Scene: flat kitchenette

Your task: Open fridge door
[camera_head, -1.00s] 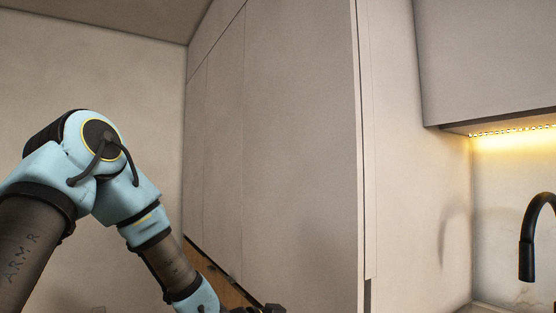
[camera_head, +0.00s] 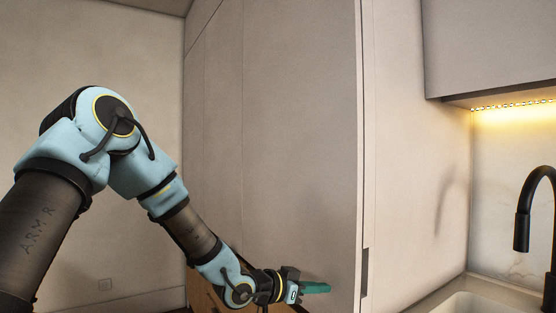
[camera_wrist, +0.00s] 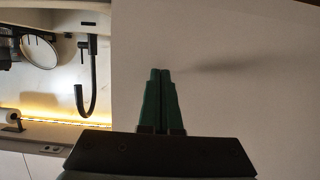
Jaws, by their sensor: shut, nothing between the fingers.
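The tall pale cabinet front (camera_head: 300,130), which looks like the fridge door, fills the middle of the head view and appears shut. Its right edge is a vertical seam with a dark strip (camera_head: 365,270) low down, perhaps a grip recess. My gripper (camera_head: 328,288) is in front of the panel's lower right part, its green fingers pointing right, a little left of the dark strip. In the wrist view the fingers (camera_wrist: 160,75) are shut together and empty, with the pale panel (camera_wrist: 230,70) behind them. I cannot tell whether they touch it.
A black tap (camera_head: 525,215) and a sink (camera_head: 470,303) are at the right, under a wall cabinet (camera_head: 490,50) with a lit strip. The tap also shows in the wrist view (camera_wrist: 92,85). A brown low surface is partly visible behind my arm.

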